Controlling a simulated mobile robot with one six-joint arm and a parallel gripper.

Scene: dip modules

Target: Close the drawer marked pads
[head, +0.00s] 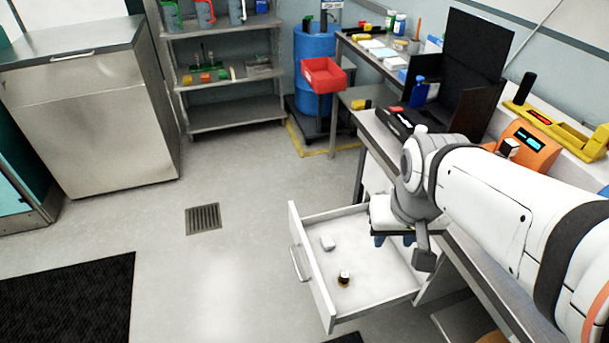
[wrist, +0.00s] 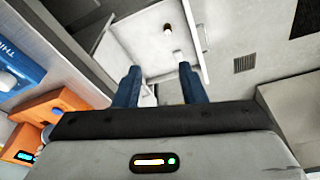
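A white drawer (head: 316,275) stands pulled out from under the workbench in the head view. Its metal handle (head: 299,263) is on the front panel, which faces left. No "pads" marking is readable. A small white block (head: 328,243) and a small dark and orange item (head: 344,279) lie inside. My gripper (head: 394,240) is over the rear part of the drawer, near the bench edge. In the wrist view my gripper (wrist: 158,82) has its two blue fingers apart with nothing between them. The drawer (wrist: 142,45) shows beyond the fingertips.
The workbench (head: 484,283) runs along the right, with an orange device (head: 530,145) and black panels (head: 474,55) on it. A red bin (head: 323,75) is at a blue drum (head: 311,50) behind. Open floor with a drain (head: 203,218) lies left of the drawer.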

